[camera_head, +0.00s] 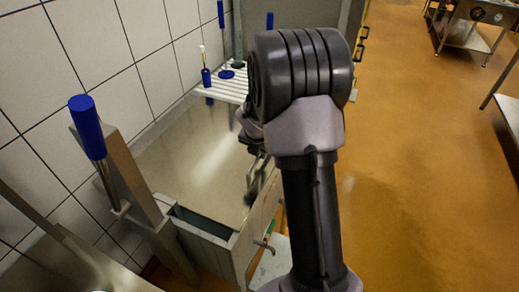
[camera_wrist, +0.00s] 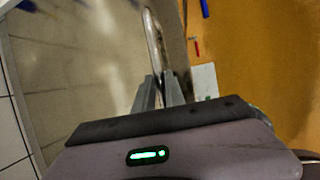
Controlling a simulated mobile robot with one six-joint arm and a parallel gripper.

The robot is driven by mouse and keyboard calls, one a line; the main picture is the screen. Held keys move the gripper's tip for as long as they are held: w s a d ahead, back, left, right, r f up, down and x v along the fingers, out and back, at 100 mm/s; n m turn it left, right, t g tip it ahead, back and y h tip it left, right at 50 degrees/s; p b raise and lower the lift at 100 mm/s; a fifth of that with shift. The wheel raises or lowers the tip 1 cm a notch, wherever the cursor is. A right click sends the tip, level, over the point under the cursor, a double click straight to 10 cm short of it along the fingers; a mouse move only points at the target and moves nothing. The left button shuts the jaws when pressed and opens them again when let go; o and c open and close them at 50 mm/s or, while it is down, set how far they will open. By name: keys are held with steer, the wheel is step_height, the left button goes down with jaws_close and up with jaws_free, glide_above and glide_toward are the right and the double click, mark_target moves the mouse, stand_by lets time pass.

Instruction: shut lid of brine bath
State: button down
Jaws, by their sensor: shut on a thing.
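The brine bath (camera_head: 208,248) is a steel tank beside the tiled wall in the head view. Its broad, shiny steel lid (camera_head: 185,150) lies over it, nearly flat; a dark gap shows at the tank's near end, and I cannot tell whether the lid is fully down. In the wrist view the lid (camera_wrist: 75,70) fills the left side. A curved metal handle (camera_wrist: 152,35) stands at its edge. My gripper (camera_wrist: 160,84) is shut on this handle. In the head view my gripper (camera_head: 257,182) is at the lid's right edge, partly hidden by my arm.
A blue-handled steel lever (camera_head: 88,127) stands at the bath's near left. A white slatted rack (camera_head: 225,88) with blue-handled tools is at the far end. A small tap (camera_head: 265,246) sticks out of the front. Open orange floor (camera_head: 420,150) lies to the right.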

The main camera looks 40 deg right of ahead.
steer(key=shift+s+f, duration=0.25)
steer(key=c, duration=1.4)
jaws_free()
steer(key=shift+d, duration=0.1)
steer(key=shift+r, duration=0.1)
steer(key=shift+r+p, duration=0.3)
steer(key=shift+r, duration=0.1)
steer(key=p+v, duration=0.7)
steer(key=v, duration=0.9)
steer(key=shift+a+r+p, duration=0.25)
steer(key=shift+p, duration=0.15)
